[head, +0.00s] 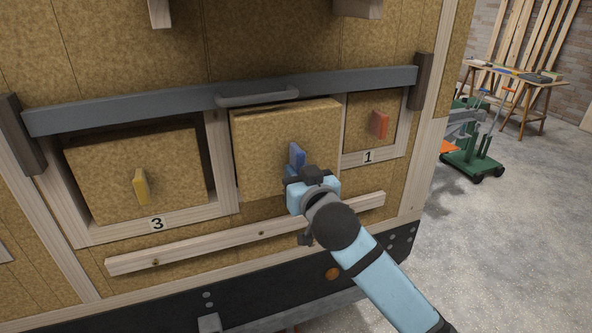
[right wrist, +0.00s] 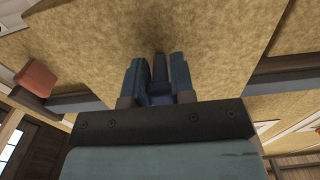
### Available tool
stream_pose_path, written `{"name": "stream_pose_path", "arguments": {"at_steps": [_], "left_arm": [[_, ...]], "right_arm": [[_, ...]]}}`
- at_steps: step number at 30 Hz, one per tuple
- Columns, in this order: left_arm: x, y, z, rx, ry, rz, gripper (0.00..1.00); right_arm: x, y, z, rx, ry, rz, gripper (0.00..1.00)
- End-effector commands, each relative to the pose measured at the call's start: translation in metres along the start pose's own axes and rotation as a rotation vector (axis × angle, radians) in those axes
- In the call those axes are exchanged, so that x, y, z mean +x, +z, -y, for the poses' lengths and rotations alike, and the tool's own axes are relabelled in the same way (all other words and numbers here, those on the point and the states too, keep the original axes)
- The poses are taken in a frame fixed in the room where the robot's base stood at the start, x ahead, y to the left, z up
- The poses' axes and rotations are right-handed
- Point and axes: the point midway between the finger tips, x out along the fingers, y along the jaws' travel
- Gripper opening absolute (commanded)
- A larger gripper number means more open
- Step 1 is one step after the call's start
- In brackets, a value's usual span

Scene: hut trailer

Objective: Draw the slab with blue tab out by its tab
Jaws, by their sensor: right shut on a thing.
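The slab with the blue tab (head: 262,133) stands in the middle opening of the wall and appears to sit forward of the slabs on either side. Its blue tab (head: 296,155) sticks out from its face. My right gripper (head: 302,173) is shut on the blue tab, partly hiding it. In the right wrist view the fingers (right wrist: 157,80) close on the tab (right wrist: 158,92), and the slab's face (right wrist: 215,45) fills the space beyond. My left gripper is not in view.
A grey bar with a handle (head: 258,97) crosses above the openings. A yellow-tab slab (head: 100,180) is at left, over label 3. A red-tab slab (head: 365,108) is at right, over label 1. A wooden rail (head: 210,243) runs below. Open floor lies at right.

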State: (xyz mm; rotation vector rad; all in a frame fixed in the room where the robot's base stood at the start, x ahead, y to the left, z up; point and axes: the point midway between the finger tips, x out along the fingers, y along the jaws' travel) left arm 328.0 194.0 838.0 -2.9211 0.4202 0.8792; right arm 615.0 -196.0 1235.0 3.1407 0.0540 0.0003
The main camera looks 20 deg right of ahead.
Motion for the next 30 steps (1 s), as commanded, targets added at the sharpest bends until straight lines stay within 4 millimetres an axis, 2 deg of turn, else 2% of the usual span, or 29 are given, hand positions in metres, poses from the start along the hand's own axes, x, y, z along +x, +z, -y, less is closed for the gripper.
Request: {"name": "stream_pose_path", "arguments": {"at_steps": [17, 30], "left_arm": [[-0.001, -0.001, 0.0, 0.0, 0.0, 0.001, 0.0], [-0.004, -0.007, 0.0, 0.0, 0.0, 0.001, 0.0]], "right_arm": [[-0.008, -0.001, 0.0, 0.0, 0.0, 0.0, 0.0], [-0.043, -0.001, 0.0, 0.001, -0.001, 0.001, 0.0]]}}
